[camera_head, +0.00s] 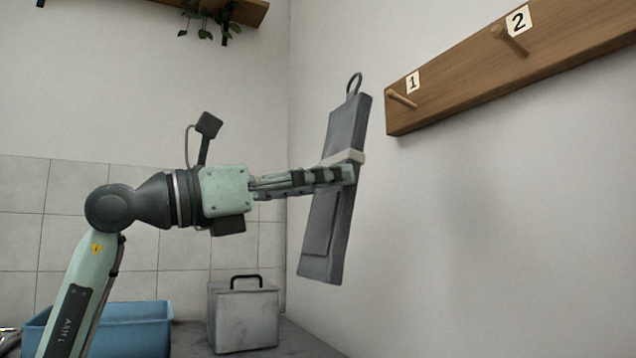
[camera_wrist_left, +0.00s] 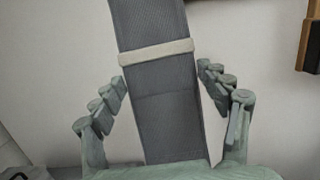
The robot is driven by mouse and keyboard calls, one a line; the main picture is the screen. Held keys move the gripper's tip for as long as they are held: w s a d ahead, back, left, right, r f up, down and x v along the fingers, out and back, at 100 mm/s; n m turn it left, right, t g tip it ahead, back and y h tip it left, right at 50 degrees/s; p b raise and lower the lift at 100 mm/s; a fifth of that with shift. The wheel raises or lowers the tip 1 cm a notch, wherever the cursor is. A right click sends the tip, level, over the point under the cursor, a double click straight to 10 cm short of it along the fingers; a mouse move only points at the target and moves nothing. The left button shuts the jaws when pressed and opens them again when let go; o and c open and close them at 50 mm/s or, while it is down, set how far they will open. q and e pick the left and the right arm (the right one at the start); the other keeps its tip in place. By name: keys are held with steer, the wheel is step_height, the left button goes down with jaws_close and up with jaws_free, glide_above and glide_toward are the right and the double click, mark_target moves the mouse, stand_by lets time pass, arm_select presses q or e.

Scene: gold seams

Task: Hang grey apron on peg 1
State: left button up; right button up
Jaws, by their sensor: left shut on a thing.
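The grey apron (camera_head: 322,232), folded into a long flat shape with a cream band and a loop (camera_head: 354,82) at its top, hangs nearly upright, leaning slightly right, in the head view. My left gripper (camera_head: 348,175) is shut on it near the cream band. In the left wrist view the apron (camera_wrist_left: 165,110) runs between the fingers of my left gripper (camera_wrist_left: 163,75). Peg 1 (camera_head: 403,100) is a bare wooden peg under the label 1, right of the loop and slightly lower in the picture. The loop is apart from the peg. My right gripper is out of view.
A wooden board (camera_head: 455,95) on the right wall carries peg 1 and bare peg 2 (camera_head: 510,42). Below stand a grey box with a black handle (camera_head: 243,318) and a blue bin (camera_head: 140,325). A shelf with a plant (camera_head: 205,18) is at upper left.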

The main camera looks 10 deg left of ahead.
arm_select(q)
steer(key=shift+w+d, duration=0.25)
steer(key=shift+d, duration=0.3)
steer(key=shift+f+p+x, duration=0.15)
steer(key=shift+f+x, duration=0.05)
steer(key=shift+x, duration=0.65)
steer(key=shift+f+p+x, duration=0.15)
steer(key=shift+f+x, duration=0.05)
steer(key=shift+x, duration=0.65)
steer(key=w+d, duration=0.1)
steer(key=d, duration=0.1)
steer(key=w+d+f, duration=0.1)
steer(key=w+d, duration=0.1)
steer(key=shift+d+f, duration=0.1)
steer(key=shift+f, duration=0.05)
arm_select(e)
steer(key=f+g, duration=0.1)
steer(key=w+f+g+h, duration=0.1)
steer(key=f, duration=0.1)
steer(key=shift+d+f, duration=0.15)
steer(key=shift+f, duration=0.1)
